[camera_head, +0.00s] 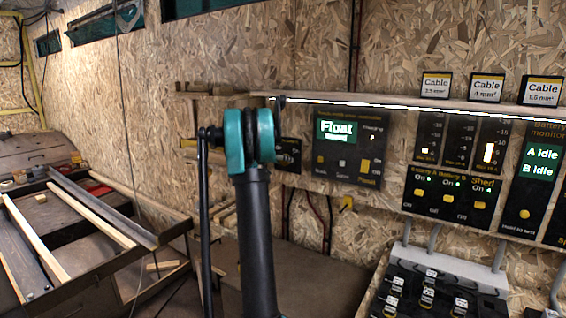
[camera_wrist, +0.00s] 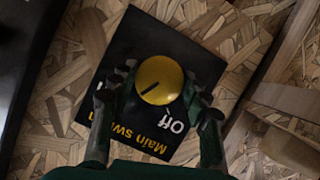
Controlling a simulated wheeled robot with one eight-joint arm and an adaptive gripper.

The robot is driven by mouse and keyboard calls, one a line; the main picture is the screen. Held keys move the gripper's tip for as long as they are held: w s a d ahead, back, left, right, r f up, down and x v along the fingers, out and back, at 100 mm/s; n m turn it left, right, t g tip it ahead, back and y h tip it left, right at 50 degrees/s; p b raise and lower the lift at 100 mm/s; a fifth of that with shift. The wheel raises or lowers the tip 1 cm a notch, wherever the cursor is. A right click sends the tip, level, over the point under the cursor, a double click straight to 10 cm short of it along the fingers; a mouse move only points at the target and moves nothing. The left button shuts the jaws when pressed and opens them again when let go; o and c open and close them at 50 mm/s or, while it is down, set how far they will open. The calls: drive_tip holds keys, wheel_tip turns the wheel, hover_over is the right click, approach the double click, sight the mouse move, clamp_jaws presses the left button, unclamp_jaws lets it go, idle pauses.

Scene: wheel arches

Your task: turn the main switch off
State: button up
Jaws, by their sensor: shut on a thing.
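The main switch is a round yellow knob (camera_wrist: 159,80) with a dark pointer line, on a black plate (camera_wrist: 125,45) fixed to the chipboard wall in the wrist view. The plate's lettering appears upside down, with "Off" at the knob's lower right and "Main sw…" below, partly covered. The pointer line runs toward the lower left, not at "Off". My gripper (camera_wrist: 158,84) is shut on the knob, with one dark finger on each side. In the head view my arm stands in front of the gripper and hides it and the knob.
In the head view a "Float" charger panel (camera_head: 348,165) is right of my arm. Further right are switch panels (camera_head: 450,190) and a battery monitor (camera_head: 528,195) below a shelf (camera_head: 400,103). A wooden ledge (camera_wrist: 285,98) lies close right of the plate in the wrist view.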

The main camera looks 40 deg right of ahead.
drive_tip(key=shift+w+f+n+g+h, duration=0.1)
drive_tip(key=shift+n+g+h, duration=0.6)
drive_tip(key=shift+n, duration=1.15)
drive_tip(key=shift+n+g+h, duration=0.55)
drive_tip(key=shift+n+h, duration=0.3)
drive_tip(key=shift+n, duration=0.95)
drive_tip(key=shift+w+f+n+g+h, duration=0.1)
drive_tip(key=shift+n+g+h, duration=0.6)
drive_tip(key=shift+n, duration=1.15)
drive_tip(key=o, duration=1.2)
drive_tip(key=shift+c, duration=0.2)
drive_tip(key=a, duration=1.2)
